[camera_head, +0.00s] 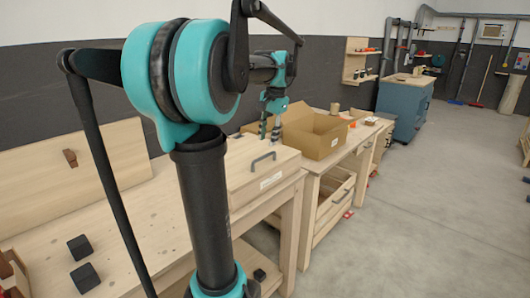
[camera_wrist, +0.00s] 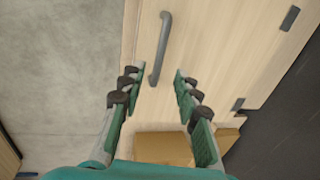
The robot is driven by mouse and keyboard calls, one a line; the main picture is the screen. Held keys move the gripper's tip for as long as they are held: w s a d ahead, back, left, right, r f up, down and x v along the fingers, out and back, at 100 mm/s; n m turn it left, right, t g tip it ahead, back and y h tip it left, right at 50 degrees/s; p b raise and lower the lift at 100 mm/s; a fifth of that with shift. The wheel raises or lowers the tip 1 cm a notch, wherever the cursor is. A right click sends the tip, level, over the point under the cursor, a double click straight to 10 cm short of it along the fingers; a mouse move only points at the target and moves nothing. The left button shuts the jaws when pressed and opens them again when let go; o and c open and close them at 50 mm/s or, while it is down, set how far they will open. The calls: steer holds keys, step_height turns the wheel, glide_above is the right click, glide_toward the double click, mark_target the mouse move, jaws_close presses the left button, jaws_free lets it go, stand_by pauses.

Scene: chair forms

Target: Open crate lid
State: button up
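The wooden crate (camera_head: 258,190) stands on the workbench with its pale lid (camera_head: 238,152) lying shut. A grey bar handle (camera_head: 263,161) is at its front edge, above a white label. In the wrist view the lid (camera_wrist: 215,50) fills the upper middle, with the handle (camera_wrist: 160,50) running nearly upright. My gripper (camera_head: 269,132) hangs over the crate's far right side, fingers down. In the wrist view my gripper (camera_wrist: 157,78) is open and empty. The handle's lower end shows between the fingertips; I see no contact.
An open cardboard box (camera_head: 318,138) stands just beyond the crate. Two black cubes (camera_head: 85,277) lie on the near bench. A wooden panel (camera_head: 75,170) leans at left. A blue cabinet (camera_head: 405,105) stands farther back. The floor at right is clear.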

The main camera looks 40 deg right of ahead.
mark_target(265, 156)
steer(key=f, duration=0.3)
steer(key=w+f, duration=0.1)
steer(key=f, duration=0.2)
steer(key=shift+w+f, duration=0.15)
steer(key=shift+f, duration=0.15)
steer(key=shift+c, duration=0.6)
jaws_close()
